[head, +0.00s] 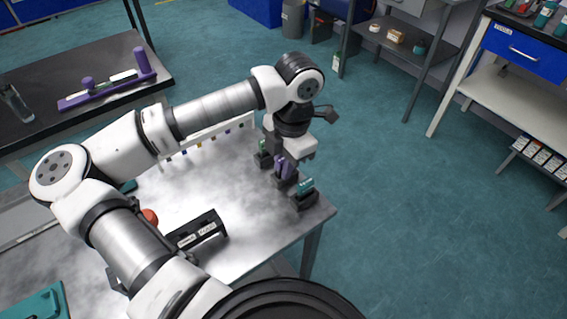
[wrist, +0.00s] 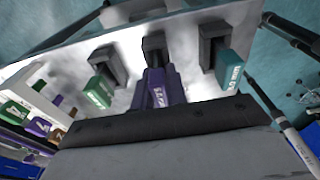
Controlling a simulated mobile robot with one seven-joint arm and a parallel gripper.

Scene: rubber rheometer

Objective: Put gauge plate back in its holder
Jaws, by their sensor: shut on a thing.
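Three small black holders stand in a row near the table's edge. In the wrist view the left holder (wrist: 106,62) has a green plate (wrist: 98,92), the middle holder (wrist: 153,43) is in line with a purple gauge plate (wrist: 157,93), and the right holder (wrist: 210,40) has a teal plate (wrist: 231,69). My gripper (wrist: 163,88) is shut on the purple plate. In the head view my gripper (head: 287,164) is low over the middle holder. The purple plate's far end meets or overlaps that holder; how deep it sits is hidden.
A white rack (head: 215,130) with several small coloured tags stands behind, left of the holders. A black labelled block (head: 197,230) lies on the front of the table. The green and teal plates are close on either side of my gripper. The table (head: 255,215) is bare right of the block.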

